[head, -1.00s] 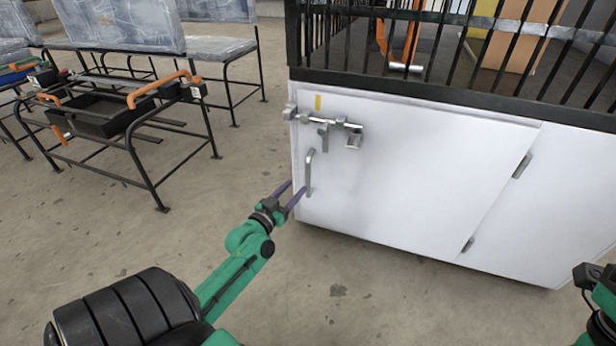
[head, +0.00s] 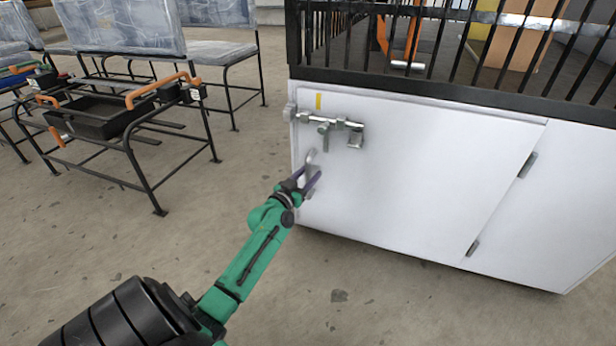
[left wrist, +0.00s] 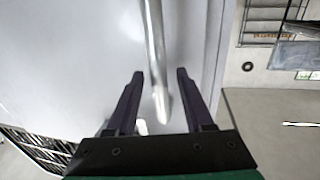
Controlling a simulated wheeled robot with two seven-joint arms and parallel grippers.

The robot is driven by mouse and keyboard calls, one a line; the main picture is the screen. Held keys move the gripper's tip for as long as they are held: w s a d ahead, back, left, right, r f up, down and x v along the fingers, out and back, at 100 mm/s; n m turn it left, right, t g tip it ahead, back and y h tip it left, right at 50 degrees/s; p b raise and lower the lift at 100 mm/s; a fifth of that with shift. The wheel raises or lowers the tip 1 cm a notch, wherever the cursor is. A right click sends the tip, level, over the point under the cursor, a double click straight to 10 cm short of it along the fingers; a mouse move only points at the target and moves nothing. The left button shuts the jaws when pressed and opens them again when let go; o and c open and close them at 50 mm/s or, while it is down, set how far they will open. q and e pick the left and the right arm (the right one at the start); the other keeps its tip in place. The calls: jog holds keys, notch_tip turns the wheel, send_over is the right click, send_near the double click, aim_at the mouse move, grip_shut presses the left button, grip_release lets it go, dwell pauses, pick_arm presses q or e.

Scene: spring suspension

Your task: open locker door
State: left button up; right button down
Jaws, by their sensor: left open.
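The white locker door (head: 420,180) is the front of a low cabinet and looks shut. Its metal bar handle (head: 310,156) is near the left edge, partly hidden by my gripper. A sliding bolt latch (head: 325,121) sits above the handle. My left gripper (head: 307,180) is at the handle's lower part, with its dark fingers open. In the left wrist view the handle (left wrist: 156,60) runs down between the two fingertips (left wrist: 160,74), with gaps visible on both sides. My right gripper is not in view.
A black barred cage (head: 440,50) tops the cabinet, with orange and tan items inside. Hinges (head: 527,165) are on the door's right side. A black-framed rack with a dark tray (head: 100,118) and padded chairs (head: 125,25) stand left. The concrete floor before the door is clear.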

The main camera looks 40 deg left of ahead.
pick_arm(q)
grip_shut()
dwell(1.3)
